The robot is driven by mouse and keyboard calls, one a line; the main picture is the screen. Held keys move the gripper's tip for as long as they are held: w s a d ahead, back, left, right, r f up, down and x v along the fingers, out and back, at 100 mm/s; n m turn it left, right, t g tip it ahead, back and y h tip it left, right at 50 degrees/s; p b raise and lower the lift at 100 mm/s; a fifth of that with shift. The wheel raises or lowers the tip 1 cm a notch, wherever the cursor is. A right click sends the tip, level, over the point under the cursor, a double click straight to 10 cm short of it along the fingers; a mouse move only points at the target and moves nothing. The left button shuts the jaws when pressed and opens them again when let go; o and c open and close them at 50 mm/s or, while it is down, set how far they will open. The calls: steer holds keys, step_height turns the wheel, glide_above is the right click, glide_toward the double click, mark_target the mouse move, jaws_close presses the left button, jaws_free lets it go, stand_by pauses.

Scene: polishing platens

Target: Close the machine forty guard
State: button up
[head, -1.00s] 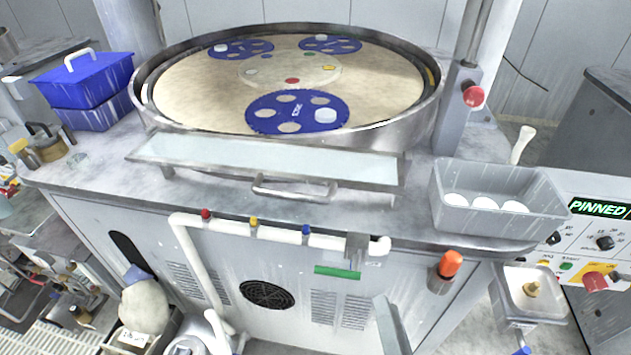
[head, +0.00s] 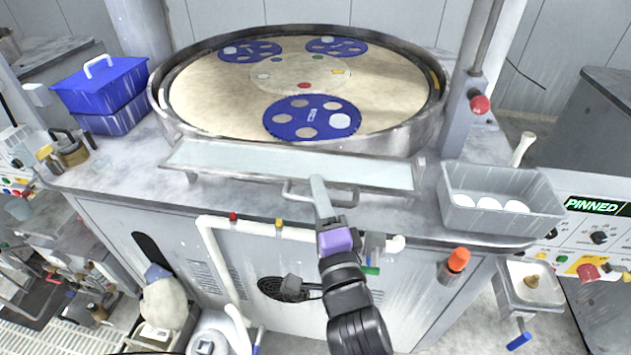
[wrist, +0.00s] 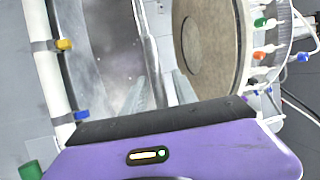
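The guard (head: 240,160) is a long clear panel in a metal frame. It lies low and nearly flat along the front of the round platen machine (head: 190,125), leaving the platen uncovered. A bar handle (head: 292,197) sticks out from its front edge. My gripper (head: 317,182), with a purple body, reaches up from below to the middle of the handle. In the wrist view, its two grey fingers (wrist: 160,88) stand apart, with a metal bar (wrist: 143,35) running toward the gap. I cannot tell whether the fingers touch the handle.
A grey bin with white discs (head: 460,215) stands right of the guard. A post with a red button (head: 480,104) rises behind it. A white pipe with coloured valves (head: 255,228) and an orange-topped cylinder (head: 457,262) are on the cabinet front. A blue box (head: 105,85) sits left.

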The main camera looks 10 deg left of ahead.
steer(key=shift+x, duration=0.95)
steer(key=shift+c, duration=0.4)
jaws_close()
